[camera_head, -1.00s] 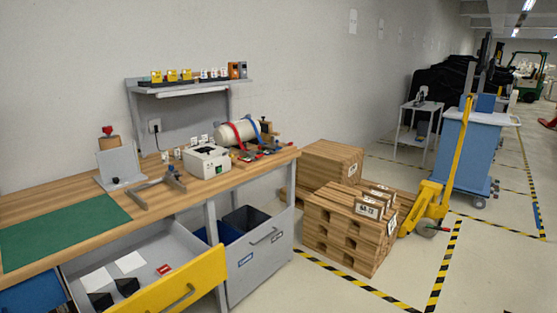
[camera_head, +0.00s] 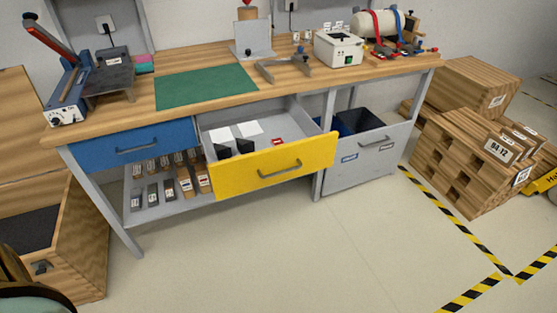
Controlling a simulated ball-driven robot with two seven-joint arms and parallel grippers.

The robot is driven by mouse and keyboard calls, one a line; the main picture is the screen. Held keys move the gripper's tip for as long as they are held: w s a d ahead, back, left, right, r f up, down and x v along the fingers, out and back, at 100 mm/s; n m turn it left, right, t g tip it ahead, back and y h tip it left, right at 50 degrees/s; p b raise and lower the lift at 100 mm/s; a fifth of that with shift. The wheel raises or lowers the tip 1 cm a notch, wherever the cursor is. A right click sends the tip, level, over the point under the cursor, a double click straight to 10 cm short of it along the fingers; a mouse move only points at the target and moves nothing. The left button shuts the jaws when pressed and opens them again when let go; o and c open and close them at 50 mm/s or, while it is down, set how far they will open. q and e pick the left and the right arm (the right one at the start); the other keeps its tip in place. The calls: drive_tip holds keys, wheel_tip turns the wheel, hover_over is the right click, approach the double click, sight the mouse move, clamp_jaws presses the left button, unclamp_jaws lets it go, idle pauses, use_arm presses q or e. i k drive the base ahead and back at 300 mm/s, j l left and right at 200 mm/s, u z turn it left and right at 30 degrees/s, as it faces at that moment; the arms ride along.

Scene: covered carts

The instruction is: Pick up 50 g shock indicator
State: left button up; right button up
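A small red piece with a pale mark (camera_head: 277,141) lies in the open drawer with the yellow front (camera_head: 238,174); it may be a shock indicator, but it is too small to read. The same drawer holds two flat white cards (camera_head: 249,128) and two black wedge-like pieces (camera_head: 222,151). No label reading 50 g can be made out. Neither of my grippers is in view.
The drawer juts from the workbench (camera_head: 130,116), beside a shut blue drawer (camera_head: 135,149). A grey pull-out bin unit (camera_head: 365,165) stands right of it. Wooden crates (camera_head: 465,150) stand further right. The floor in front (camera_head: 270,245) is clear.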

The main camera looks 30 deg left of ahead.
sight(277, 142)
drive_tip(key=i+j, duration=0.2)
drive_tip(key=j, duration=0.15)
drive_tip(key=i+j, duration=0.2)
drive_tip(key=j, duration=0.2)
drive_tip(key=i+j+u, duration=0.1)
drive_tip(key=j, duration=0.3)
drive_tip(key=i+j, duration=0.3)
